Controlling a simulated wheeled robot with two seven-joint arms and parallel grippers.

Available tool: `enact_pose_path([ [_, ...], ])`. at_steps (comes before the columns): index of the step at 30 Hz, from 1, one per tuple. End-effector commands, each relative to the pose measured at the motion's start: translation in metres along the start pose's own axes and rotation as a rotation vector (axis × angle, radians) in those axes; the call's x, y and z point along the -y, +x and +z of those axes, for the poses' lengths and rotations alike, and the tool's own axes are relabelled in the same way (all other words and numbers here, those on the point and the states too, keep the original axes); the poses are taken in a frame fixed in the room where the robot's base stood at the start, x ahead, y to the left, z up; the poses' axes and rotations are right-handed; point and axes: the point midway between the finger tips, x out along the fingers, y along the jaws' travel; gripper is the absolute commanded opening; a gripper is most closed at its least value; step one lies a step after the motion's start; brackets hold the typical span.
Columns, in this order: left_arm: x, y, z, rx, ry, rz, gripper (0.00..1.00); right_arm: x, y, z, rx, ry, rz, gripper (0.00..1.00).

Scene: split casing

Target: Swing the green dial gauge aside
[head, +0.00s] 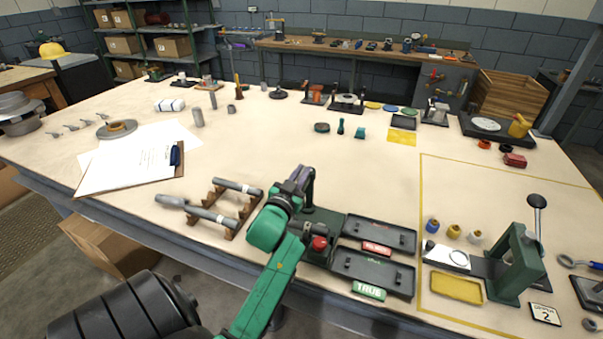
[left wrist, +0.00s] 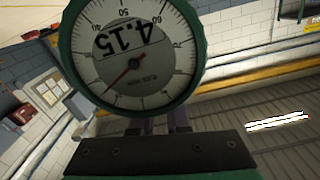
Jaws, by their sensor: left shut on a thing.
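The green-rimmed dial gauge (left wrist: 130,50) fills the upper part of the left wrist view, its white face and needle toward the camera. The number on its face looks like 4.15. My left gripper (left wrist: 166,124) is shut just below the dial, apparently on the gauge; the exact contact is hidden behind the dial. In the head view my left gripper (head: 300,178) is at the upper end of a dark post. The post rises from a dark green fixture (head: 325,222) with a red knob (head: 319,243). I cannot make out the dial face there. My right gripper is not in view.
Wooden cradles (head: 238,222) holding grey shafts stand left of my left gripper. Two dark trays, with a red label (head: 376,248) and a green TRUE label (head: 369,290), lie right of the fixture. A green press (head: 517,262) stands farther right.

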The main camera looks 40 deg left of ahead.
Motion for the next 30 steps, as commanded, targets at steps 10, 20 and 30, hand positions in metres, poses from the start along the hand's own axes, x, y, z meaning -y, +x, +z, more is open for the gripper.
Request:
enact_pose_path([
  [10, -0.0002, 0.0003, 0.0011, 0.003, 0.001, 0.000, 0.00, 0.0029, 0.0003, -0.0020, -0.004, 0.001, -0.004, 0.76],
  [20, -0.0003, 0.0003, 0.0013, 0.003, 0.001, 0.001, 0.00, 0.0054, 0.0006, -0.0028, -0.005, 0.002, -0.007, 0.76],
  [30, -0.0004, 0.0003, 0.0014, 0.003, 0.001, 0.001, 0.00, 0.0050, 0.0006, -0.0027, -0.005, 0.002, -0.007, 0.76],
])
